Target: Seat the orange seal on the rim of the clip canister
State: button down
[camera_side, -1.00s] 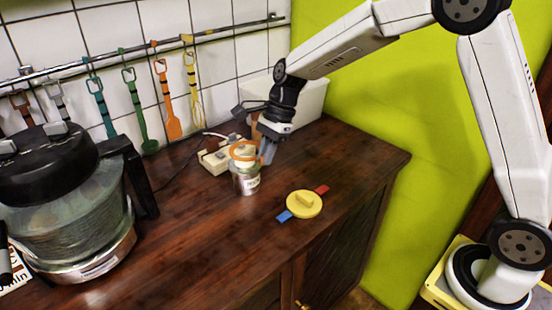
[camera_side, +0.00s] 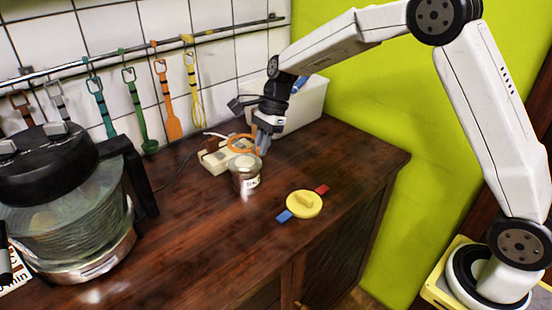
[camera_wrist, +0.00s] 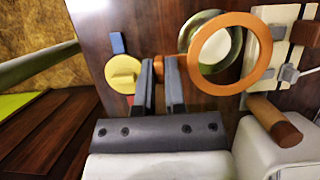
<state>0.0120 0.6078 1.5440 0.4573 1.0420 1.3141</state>
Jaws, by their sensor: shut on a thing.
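The orange seal (camera_side: 231,146) is a flat ring held in the air. In the side view it appears above and behind the canister. My gripper (camera_side: 262,149) is shut on the seal's small tab at its right side. In the wrist view the tab sits between my fingertips (camera_wrist: 160,70), and the ring (camera_wrist: 267,50) overlaps the canister's round opening (camera_wrist: 204,22) off-centre. The clip canister (camera_side: 246,182) is a small metallic can with a label, upright on the counter.
A yellow lid (camera_side: 304,205) with blue and red tabs lies right of the canister. Behind are a cream power strip (camera_side: 214,160) and a white box (camera_side: 305,105). A large glass pot (camera_side: 65,215) stands left. The front counter is clear.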

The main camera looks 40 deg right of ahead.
jog(key=shift+f, duration=2.45)
jog(key=shift+f, duration=0.7)
jog(key=c, duration=0.6)
grip_release()
jog(key=shift+r, duration=0.1)
jog(key=shift+v, duration=3.85)
jog(key=shift+s, duration=0.1)
jog(key=s+d+f+n+t+h, duration=0.1)
jog(key=s+n, duration=0.5)
jog(key=s, duration=0.1)
jog(key=s+d+f+n+h, duration=0.1)
jog(key=s+f+n+h, duration=0.1)
jog(key=s+n, duration=0.4)
jog(key=s+d+f+n+t+h, duration=0.1)
jog(key=s+f+n, duration=0.1)
jog(key=s+n, duration=0.4)
jog(key=shift+s+d+f+t, duration=0.15)
jog(key=shift+s+t, duration=0.15)
jog(key=shift+s, duration=1.4)
